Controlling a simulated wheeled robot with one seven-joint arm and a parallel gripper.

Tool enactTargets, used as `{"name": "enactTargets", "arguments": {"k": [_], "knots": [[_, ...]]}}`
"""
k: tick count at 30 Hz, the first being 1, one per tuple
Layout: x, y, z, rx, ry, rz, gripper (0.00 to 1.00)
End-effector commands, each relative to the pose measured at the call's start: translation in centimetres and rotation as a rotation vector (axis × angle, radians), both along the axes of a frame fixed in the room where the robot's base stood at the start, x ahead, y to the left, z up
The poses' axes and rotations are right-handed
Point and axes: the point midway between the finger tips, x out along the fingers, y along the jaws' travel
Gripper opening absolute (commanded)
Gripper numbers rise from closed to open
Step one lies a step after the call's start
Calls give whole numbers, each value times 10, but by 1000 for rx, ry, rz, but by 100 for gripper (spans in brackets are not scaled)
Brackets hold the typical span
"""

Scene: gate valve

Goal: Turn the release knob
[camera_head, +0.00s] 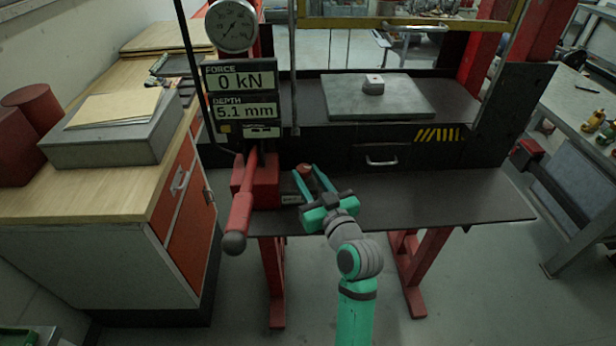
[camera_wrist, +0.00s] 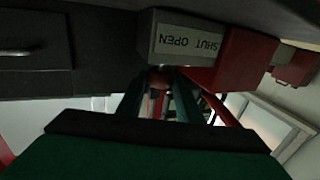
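The release knob (camera_head: 305,168) is a small reddish-brown knob low on the front of the press, right of the red pump block. It also shows in the wrist view (camera_wrist: 157,92), just below a grey block with an upside-down "SHUT OPEN" label (camera_wrist: 186,41). My gripper (camera_head: 306,176) reaches up to it from the front. Its two green fingers are apart, one on each side of the knob, and narrow gaps seem to show beside it in the wrist view (camera_wrist: 158,104). Firm contact is not visible. The knob's far side is hidden.
A red pump lever (camera_head: 241,205) slants down left of my gripper. The display (camera_head: 240,95) reads 0 kN and 5.1 mm. A dark shelf (camera_head: 440,195) extends to the right. A small block (camera_head: 373,85) sits on a grey plate (camera_head: 330,100) above. A wooden-topped cabinet (camera_head: 110,195) stands left.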

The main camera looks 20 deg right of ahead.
Motion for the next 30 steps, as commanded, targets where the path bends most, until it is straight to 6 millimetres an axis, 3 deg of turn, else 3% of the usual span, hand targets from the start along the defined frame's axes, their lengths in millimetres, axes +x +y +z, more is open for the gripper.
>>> {"name": "enactTargets", "arguments": {"k": [22,23,25,30], "knots": [[0,-4,-1,2,3,132,10],[0,-4,-1,2,3,132,35],[0,-4,-1,2,3,132,51],[0,-4,-1,1,2,132,51]]}}
